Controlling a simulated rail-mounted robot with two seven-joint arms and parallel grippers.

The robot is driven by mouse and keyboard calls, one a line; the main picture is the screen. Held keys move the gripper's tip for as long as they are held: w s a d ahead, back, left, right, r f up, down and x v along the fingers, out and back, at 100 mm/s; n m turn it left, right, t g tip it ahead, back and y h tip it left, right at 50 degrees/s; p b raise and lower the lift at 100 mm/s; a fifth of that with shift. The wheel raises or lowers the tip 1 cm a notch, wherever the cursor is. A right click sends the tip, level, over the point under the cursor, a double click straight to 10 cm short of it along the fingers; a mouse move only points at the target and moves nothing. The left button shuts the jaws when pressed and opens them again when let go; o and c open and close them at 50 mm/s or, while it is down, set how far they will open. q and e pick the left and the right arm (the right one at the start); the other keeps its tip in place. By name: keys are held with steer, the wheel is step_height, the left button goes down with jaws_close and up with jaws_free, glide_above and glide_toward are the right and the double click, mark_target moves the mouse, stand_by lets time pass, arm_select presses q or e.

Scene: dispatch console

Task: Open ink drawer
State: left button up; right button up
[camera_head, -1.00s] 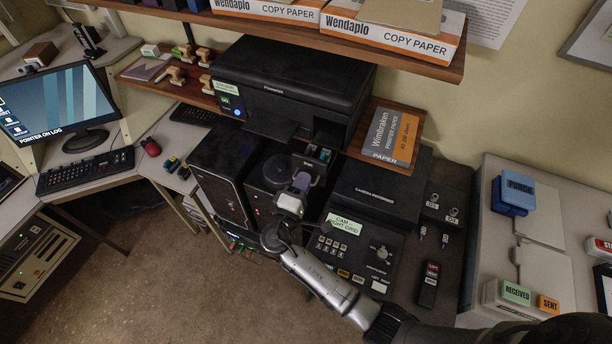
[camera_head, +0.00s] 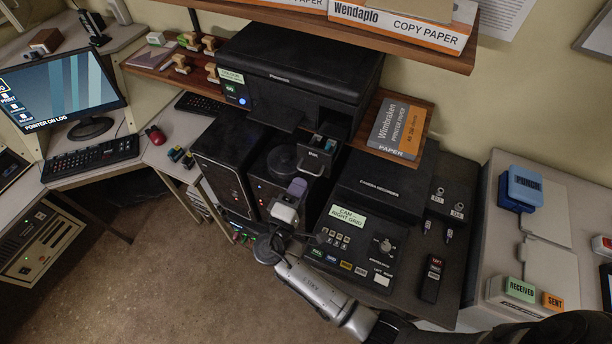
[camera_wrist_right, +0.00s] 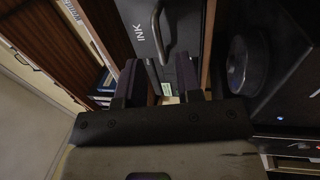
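The ink drawer (camera_head: 314,159), a dark front marked INK with a bar handle, sticks out below the right part of the black printer (camera_head: 300,75). Small coloured items show inside its open top. In the right wrist view the INK front (camera_wrist_right: 142,42) and its handle (camera_wrist_right: 170,34) are just past my fingertips. My right gripper (camera_head: 297,187) is in front of and below the drawer. In the wrist view its two dark fingers (camera_wrist_right: 157,72) stand apart with nothing gripped between them. My left gripper is not in view.
A dark tower with a round black part (camera_head: 282,160) stands left of the drawer. The camera recorder console (camera_head: 360,235) is at right below it. A wooden shelf with a printer paper pack (camera_head: 398,130) is to the right. Floor is clear at lower left.

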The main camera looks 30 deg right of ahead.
steer(key=b+v, duration=0.1)
steer(key=v, duration=0.7)
steer(key=shift+s+a, duration=0.15)
steer(key=shift+a, duration=0.1)
